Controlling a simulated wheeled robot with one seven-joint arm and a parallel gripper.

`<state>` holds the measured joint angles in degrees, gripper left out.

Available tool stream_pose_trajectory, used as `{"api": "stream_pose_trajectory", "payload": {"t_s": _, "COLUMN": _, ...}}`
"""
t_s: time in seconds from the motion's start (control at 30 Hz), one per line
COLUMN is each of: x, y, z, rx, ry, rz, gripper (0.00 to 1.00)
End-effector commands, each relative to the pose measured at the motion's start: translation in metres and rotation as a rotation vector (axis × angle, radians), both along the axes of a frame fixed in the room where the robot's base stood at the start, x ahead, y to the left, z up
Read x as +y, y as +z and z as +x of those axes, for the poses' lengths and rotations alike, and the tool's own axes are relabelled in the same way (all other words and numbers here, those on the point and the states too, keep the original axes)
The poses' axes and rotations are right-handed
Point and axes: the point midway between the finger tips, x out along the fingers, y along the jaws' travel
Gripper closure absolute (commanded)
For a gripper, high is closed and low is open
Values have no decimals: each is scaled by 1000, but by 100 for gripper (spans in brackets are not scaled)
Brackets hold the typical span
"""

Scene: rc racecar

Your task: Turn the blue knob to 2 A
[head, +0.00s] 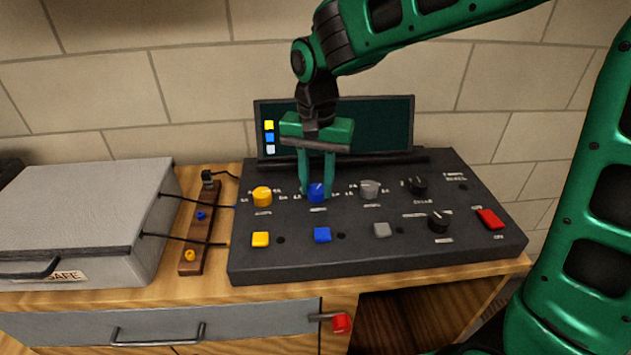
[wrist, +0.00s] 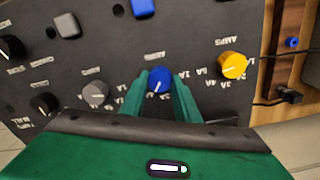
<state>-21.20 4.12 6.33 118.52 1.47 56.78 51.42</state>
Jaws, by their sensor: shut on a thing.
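The blue knob (head: 317,192) is on the black control panel (head: 290,262), between the yellow knob (head: 262,196) and the grey knob (head: 369,189). My gripper (head: 317,190) comes down from above with one finger on each side of the blue knob and is shut on it. In the wrist view, the blue knob (wrist: 160,79) sits between the green fingertips, with a white pointer line on its face. White number marks ring the knob; most are too small to read, and the fingers hide some. I cannot tell which mark the pointer meets.
A dark screen (head: 385,125) with coloured squares stands behind the panel. Yellow, blue (head: 322,235) and grey buttons lie in front of the knobs. Black knobs and a red switch (head: 490,219) are at right. A grey safe box (head: 80,215) and a wooden strip with wires are at left.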

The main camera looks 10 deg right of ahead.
Motion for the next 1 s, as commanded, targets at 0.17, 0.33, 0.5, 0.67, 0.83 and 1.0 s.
{"api": "stream_pose_trajectory", "payload": {"t_s": 0.17, "x": 1, "y": 1, "z": 0, "rx": -2, "ry": 116, "rz": 2, "gripper": 94}}
{"api": "stream_pose_trajectory", "payload": {"t_s": 0.33, "x": 0, "y": 1, "z": 0, "rx": -2, "ry": 268, "rz": 2, "gripper": 94}}
{"api": "stream_pose_trajectory", "payload": {"t_s": 0.5, "x": 0, "y": 1, "z": 0, "rx": -2, "ry": 429, "rz": 2, "gripper": 94}}
{"api": "stream_pose_trajectory", "payload": {"t_s": 0.67, "x": 0, "y": 1, "z": 0, "rx": -2, "ry": 582, "rz": 2, "gripper": 94}}
{"api": "stream_pose_trajectory", "payload": {"t_s": 0.83, "x": -1, "y": 1, "z": 1, "rx": -2, "ry": 742, "rz": 2, "gripper": 94}}
{"api": "stream_pose_trajectory", "payload": {"t_s": 1.0, "x": -1, "y": 1, "z": 1, "rx": -2, "ry": 901, "rz": 1, "gripper": 94}}
